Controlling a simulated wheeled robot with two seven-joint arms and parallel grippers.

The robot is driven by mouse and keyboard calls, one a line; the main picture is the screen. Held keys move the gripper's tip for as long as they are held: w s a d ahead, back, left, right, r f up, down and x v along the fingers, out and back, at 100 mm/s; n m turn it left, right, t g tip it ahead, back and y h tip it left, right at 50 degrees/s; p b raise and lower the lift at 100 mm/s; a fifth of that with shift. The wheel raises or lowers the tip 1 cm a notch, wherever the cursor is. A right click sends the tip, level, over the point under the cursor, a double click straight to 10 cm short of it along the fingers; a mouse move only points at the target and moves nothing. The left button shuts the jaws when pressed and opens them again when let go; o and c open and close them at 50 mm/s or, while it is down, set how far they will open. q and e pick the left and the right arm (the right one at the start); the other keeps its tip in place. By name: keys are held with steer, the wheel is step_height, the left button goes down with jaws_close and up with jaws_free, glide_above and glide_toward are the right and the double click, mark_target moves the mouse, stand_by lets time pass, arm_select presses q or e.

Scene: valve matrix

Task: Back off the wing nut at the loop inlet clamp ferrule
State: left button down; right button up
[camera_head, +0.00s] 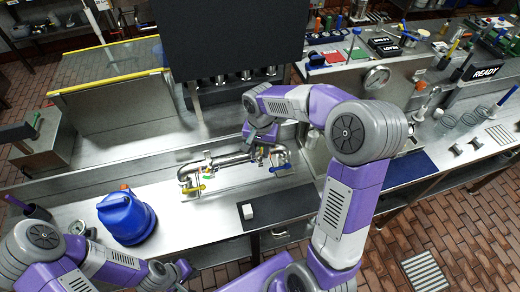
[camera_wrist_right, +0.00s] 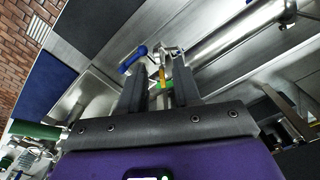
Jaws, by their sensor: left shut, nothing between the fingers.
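The steel pipe loop (camera_head: 228,160) lies in the sink-like tray, with clamps and small coloured handles at its ends. A yellow handle (camera_head: 193,189) is at its left end and a blue handle (camera_head: 281,168) at its right end. My right gripper (camera_head: 262,148) reaches down over the right end. In the right wrist view its two fingers (camera_wrist_right: 159,88) stand apart, with a small green part (camera_wrist_right: 163,85) and a yellow part (camera_wrist_right: 162,73) showing between them. I cannot tell which part is the wing nut, or whether the fingers touch it. My left gripper (camera_head: 184,270) is shut and empty, low in the picture.
A blue jug (camera_head: 126,217) stands left of the loop. A dark mat with a small white block (camera_head: 247,211) lies in front. A large dark panel (camera_head: 230,38) rises behind. A gauge (camera_head: 377,78) and a bench with tools and a READY sign (camera_head: 486,72) are at the right.

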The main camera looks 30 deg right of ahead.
steer(key=shift+f, duration=0.25)
steer(key=shift+c, duration=0.4)
jaws_close()
steer(key=shift+n, duration=0.3)
steer(key=n+p, duration=0.1)
steer(key=n, duration=0.3)
steer(key=shift+r, duration=0.1)
steer(key=n+p, duration=0.1)
steer(key=n, duration=0.4)
steer(key=shift+n, duration=0.4)
steer(key=n+p, duration=0.2)
steer(key=n, duration=0.4)
steer(key=n+p, duration=0.2)
steer(key=n, duration=0.4)
steer(key=shift+n, duration=0.3)
